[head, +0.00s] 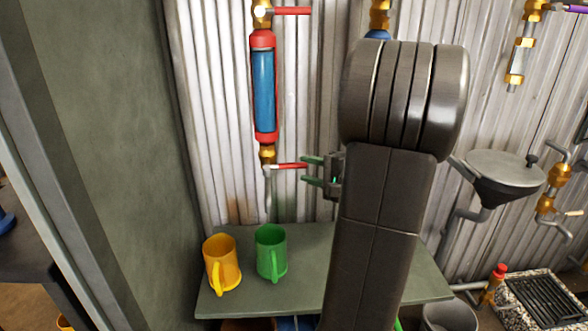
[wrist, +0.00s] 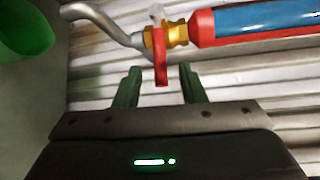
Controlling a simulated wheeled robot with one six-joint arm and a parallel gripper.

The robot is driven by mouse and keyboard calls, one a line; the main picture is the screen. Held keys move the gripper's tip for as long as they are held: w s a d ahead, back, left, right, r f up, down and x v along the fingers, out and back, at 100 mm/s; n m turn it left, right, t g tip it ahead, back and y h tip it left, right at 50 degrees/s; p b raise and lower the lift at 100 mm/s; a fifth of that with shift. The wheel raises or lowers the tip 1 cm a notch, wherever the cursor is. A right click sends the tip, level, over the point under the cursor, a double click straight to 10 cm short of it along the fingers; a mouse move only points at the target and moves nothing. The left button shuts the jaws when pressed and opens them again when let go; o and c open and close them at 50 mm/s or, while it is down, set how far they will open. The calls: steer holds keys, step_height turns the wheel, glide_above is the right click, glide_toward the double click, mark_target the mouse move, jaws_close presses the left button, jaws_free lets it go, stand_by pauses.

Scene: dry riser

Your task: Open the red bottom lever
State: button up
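The red bottom lever (head: 291,166) sticks out to the right from the brass valve (head: 267,154) under the blue cylinder with red end caps (head: 264,88). In the wrist view the lever (wrist: 161,66) points toward my gripper and lies between the lines of its two fingers. My gripper (head: 312,171) is open, with green fingers set one above the other in the head view, close to the lever's free end. The fingers also show in the wrist view (wrist: 160,80).
A second red lever (head: 292,11) sits on the valve at the top. A yellow mug (head: 221,264) and a green mug (head: 271,252) stand on the grey table (head: 300,275) below. A bent metal spout (head: 268,194) hangs under the bottom valve. Corrugated wall lies behind.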

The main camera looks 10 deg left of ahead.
mark_target(297, 167)
steer(key=shift+x, duration=2.7)
jaws_close()
